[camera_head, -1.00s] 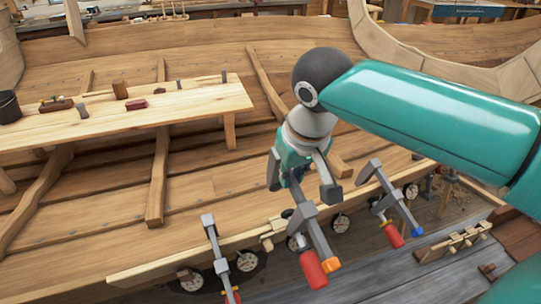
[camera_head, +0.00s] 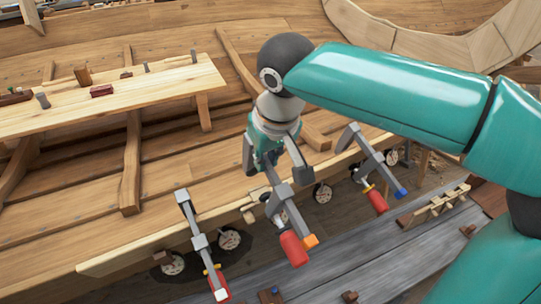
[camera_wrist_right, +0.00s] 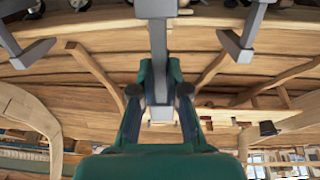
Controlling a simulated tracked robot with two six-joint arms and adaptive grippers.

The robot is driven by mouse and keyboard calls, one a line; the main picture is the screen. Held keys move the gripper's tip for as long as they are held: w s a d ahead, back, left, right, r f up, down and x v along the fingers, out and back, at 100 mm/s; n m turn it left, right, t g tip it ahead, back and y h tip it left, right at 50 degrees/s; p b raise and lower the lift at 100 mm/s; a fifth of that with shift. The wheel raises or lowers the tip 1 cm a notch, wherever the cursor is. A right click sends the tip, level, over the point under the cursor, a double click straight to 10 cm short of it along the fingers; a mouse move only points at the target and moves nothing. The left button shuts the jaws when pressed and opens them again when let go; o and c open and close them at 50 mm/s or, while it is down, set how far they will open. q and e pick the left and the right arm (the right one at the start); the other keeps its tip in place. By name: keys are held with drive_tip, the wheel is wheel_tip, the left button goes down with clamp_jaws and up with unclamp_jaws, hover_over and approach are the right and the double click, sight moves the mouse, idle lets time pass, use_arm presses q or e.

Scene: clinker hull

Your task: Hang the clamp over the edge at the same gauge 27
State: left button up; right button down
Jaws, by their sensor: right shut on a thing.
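My right gripper (camera_head: 272,156) is shut on a grey clamp (camera_head: 279,192) with a red handle and orange end. The clamp's bar (camera_wrist_right: 158,60) runs between the fingers in the right wrist view. In the head view it is in front of the hull's edge plank (camera_head: 235,222), handle slanting down; whether it touches the edge I cannot tell. Another is partly hidden behind the clamp. Their numbers are too small to read. My left gripper is not visible.
A clamp with a white end (camera_head: 198,240) hangs on the edge at left, and a blue-ended clamp (camera_head: 372,165) at right, flanking the held one. A plank bench (camera_head: 120,100) with small items stands at upper left. A pegged wooden rack (camera_head: 435,206) lies at right.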

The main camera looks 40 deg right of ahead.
sight(259, 192)
drive_tip(key=b+x, duration=0.1)
drive_tip(key=x, duration=0.1)
drive_tip(key=shift+w+f+b, duration=0.1)
drive_tip(key=shift+f+b, duration=0.7)
drive_tip(key=shift+f, duration=0.1)
drive_tip(key=shift+w+d+f+b, duration=0.25)
drive_tip(key=shift+w+f+b, duration=0.35)
drive_tip(key=shift+f, duration=0.4)
drive_tip(key=shift+w+f, duration=0.25)
drive_tip(key=shift+f, duration=0.05)
drive_tip(key=shift+s+f+b, duration=0.1)
drive_tip(key=shift+f+b, duration=0.4)
drive_tip(key=shift+b, duration=0.2)
drive_tip(key=shift+b+x, duration=0.5)
drive_tip(key=shift+x, duration=0.4)
drive_tip(key=shift+b+x, duration=0.95)
drive_tip(key=shift+x, duration=0.5)
drive_tip(key=shift+w+f, duration=0.25)
drive_tip(key=shift+s+f+b, duration=0.1)
drive_tip(key=shift+s+b, duration=0.1)
drive_tip(key=shift+b, duration=0.15)
